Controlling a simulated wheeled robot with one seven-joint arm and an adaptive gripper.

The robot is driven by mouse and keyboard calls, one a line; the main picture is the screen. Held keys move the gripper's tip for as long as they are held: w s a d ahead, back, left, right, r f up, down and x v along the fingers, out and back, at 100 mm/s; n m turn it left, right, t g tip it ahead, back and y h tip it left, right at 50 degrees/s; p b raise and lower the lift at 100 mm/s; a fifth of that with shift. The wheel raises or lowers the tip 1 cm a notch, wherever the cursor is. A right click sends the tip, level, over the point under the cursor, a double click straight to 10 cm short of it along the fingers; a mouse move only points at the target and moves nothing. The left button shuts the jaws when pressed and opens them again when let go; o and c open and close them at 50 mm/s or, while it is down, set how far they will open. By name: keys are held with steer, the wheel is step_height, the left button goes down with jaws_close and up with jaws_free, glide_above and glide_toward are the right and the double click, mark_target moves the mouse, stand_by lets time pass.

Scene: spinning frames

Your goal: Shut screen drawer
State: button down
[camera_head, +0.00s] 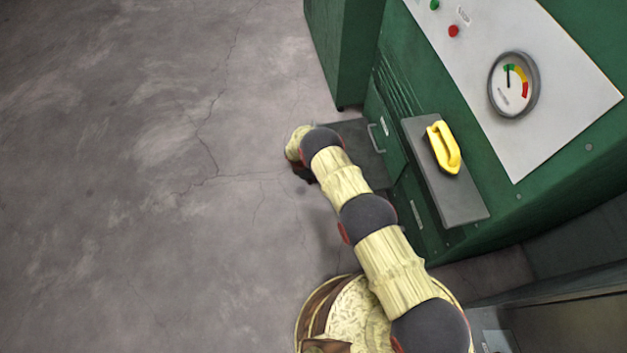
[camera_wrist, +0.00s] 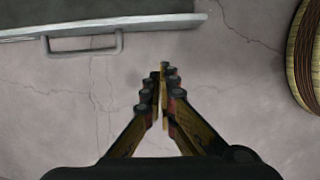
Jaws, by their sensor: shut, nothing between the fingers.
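A dark grey, flat-topped drawer (camera_head: 352,136) stands out low from the green machine, partly hidden behind my arm in the head view. In the wrist view the drawer (camera_wrist: 75,12) crosses the upper left, with its light front edge and a grey bar handle (camera_wrist: 85,46) towards my gripper. My gripper (camera_wrist: 164,72) is shut and empty over the bare floor. Its tips are below and to the right of the handle in the picture, apart from it. In the head view the fingers are mostly hidden under my wrist.
The green machine (camera_head: 343,45) fills the right side. A green front with a handle (camera_head: 378,138) sits above the drawer. A grey shelf (camera_head: 467,208) with a yellow handle (camera_head: 444,148) juts out nearby, below a gauge (camera_head: 513,85). The cracked concrete floor (camera_head: 120,180) on the left is clear.

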steer(key=w+d+f+b, duration=0.1)
steer(key=d+f+b, duration=0.2)
steer(key=d+f, duration=0.2)
steer(key=shift+w+d+f, duration=0.15)
steer(key=shift+w+f, duration=0.1)
steer(key=shift+f, duration=0.45)
steer(key=shift+d, duration=0.15)
